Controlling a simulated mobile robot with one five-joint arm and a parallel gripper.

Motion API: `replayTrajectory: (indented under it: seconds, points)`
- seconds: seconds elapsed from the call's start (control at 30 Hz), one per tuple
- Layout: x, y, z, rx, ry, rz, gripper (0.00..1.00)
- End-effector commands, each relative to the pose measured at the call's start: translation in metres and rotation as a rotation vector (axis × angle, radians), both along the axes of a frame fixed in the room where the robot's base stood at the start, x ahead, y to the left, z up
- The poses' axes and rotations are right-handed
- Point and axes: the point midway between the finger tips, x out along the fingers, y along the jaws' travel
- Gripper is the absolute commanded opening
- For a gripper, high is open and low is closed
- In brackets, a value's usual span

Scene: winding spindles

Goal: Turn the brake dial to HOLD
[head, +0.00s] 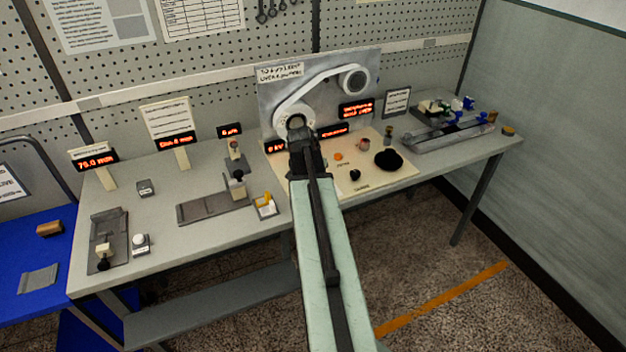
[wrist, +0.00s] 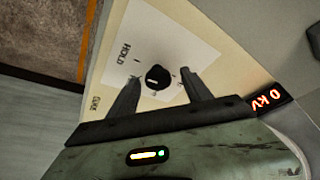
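The brake dial (wrist: 158,77) is a small black round knob on a white card (wrist: 180,47) in the wrist view. A pale mark shows on its lower left side. The word HOLD (wrist: 123,54) is printed on the card to the upper left of the knob, with a short tick between them. My gripper (wrist: 161,75) is open, its two dark fingers apart on either side of the knob in the picture. I cannot tell whether they touch it. In the head view my gripper (head: 302,145) is over the cream panel, and I cannot make out the dial there.
A red-lit 0 kV display (wrist: 268,95) stands right of my gripper. On the cream panel (head: 400,178) are a large black knob (head: 388,161) and a smaller black one (head: 355,174). A grey board with spindle wheels (head: 352,80) rises behind. Fixtures stand left and right on the bench.

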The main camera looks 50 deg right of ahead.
Motion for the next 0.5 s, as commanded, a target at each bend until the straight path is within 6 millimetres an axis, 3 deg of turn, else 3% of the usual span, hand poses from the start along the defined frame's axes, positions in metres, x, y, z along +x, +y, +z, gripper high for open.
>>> replayTrajectory:
  seconds: [0.27,0.5]
  points:
    - [-0.001,-0.001,0.001,-0.003,0.001,-0.001,0.57]
    - [-0.005,0.008,0.029,-0.003,0.001,0.000,0.57]
